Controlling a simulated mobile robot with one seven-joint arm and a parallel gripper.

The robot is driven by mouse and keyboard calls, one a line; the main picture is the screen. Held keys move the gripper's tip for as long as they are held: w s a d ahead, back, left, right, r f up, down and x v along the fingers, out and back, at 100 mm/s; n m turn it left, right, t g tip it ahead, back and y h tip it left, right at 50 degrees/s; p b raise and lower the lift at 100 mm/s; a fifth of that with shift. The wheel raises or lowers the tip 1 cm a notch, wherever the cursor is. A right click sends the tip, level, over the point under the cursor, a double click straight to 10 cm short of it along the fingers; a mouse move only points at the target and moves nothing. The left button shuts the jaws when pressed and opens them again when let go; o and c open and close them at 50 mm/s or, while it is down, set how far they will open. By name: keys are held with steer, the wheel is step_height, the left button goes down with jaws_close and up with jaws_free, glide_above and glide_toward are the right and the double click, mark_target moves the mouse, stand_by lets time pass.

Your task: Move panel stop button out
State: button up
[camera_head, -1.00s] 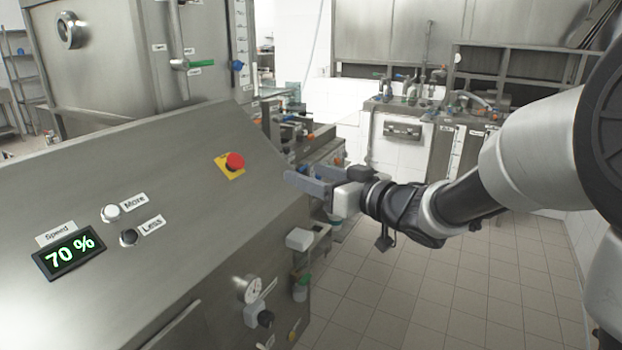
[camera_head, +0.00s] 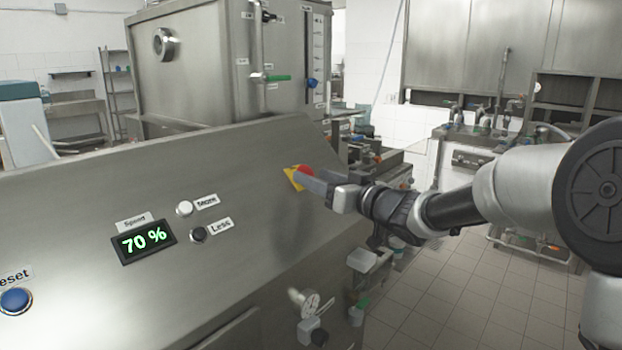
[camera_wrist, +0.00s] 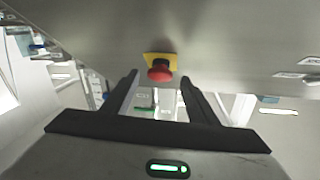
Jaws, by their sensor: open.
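The red stop button (camera_head: 304,173) sits on a yellow plate (camera_head: 290,178) on the sloped steel panel. In the head view my gripper (camera_head: 309,181) partly covers it. In the wrist view the red button (camera_wrist: 161,72) and its yellow plate (camera_wrist: 168,56) lie ahead of the fingertips, roughly midway between them. My gripper (camera_wrist: 158,80) is open, with nothing between its fingers. I cannot tell whether a fingertip touches the button.
The panel (camera_head: 110,185) also carries a speed display (camera_head: 143,241) reading 70 %, a white More button (camera_head: 184,208), a dark Less button (camera_head: 198,234) and a blue Reset button (camera_head: 15,300). A gauge (camera_head: 311,302) and valves are below. Tiled floor (camera_head: 450,300) is open at right.

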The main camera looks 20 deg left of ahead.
steer(key=shift+x, duration=1.25)
jaws_close()
steer(key=shift+d+r+p, duration=0.35)
steer(key=shift+r+p, duration=0.25)
steer(key=shift+p, duration=0.4)
steer(key=shift+f, duration=0.2)
jaws_free()
steer(key=shift+s+d+r, duration=0.1)
steer(key=shift+s+r, duration=0.05)
steer(key=p+v, duration=0.1)
steer(key=v, duration=1.6)
steer(key=shift+d, duration=0.2)
